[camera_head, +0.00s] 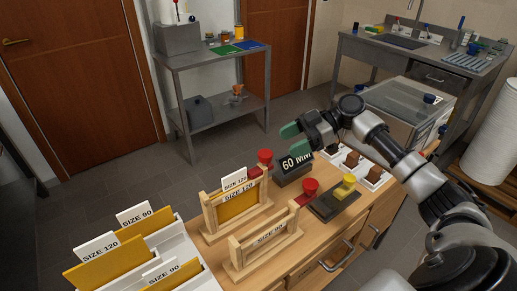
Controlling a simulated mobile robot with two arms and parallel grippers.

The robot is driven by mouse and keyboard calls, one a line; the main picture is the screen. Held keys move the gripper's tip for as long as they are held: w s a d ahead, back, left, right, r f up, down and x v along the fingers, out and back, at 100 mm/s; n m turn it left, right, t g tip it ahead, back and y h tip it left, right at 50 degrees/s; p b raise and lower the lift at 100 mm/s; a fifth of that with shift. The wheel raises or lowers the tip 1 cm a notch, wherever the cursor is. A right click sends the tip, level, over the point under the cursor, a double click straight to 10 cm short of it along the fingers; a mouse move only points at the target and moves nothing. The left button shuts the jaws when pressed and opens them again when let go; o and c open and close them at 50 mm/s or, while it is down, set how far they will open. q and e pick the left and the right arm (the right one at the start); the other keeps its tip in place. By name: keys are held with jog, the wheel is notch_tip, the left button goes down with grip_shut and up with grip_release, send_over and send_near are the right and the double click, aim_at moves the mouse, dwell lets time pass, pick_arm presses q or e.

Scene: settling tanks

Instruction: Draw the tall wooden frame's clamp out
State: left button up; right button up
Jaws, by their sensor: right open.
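The tall wooden frame (208,217) stands on the wooden bench top and holds a yellow panel (238,206) labelled SIZE 120. By its right post are a red flat piece (254,172) and a red knob (265,156), which look like its clamp; how they join the frame is too small to tell. My right gripper (289,139) is open and empty, with green fingertips. In the picture it is just above and right of the red knob, apart from it. My left gripper is not in view.
A lower wooden frame (233,259) labelled SIZE 90 stands in front, with another red knob (310,185) at its right. A black 60 MIN display (294,166) stands close by the tall frame's knob. A white rack (198,271) with labelled panels is at lower left.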

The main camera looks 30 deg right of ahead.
aim_at(267, 153)
jog(key=p+x, duration=0.1)
jog(key=x, duration=0.2)
jog(key=p+x, duration=0.1)
jog(key=x, duration=0.2)
jog(key=shift+w, duration=0.25)
jog(key=shift+x, duration=0.8)
jog(key=shift+s+d+f, duration=0.1)
jog(key=shift+f, duration=0.05)
jog(key=shift+c, duration=0.5)
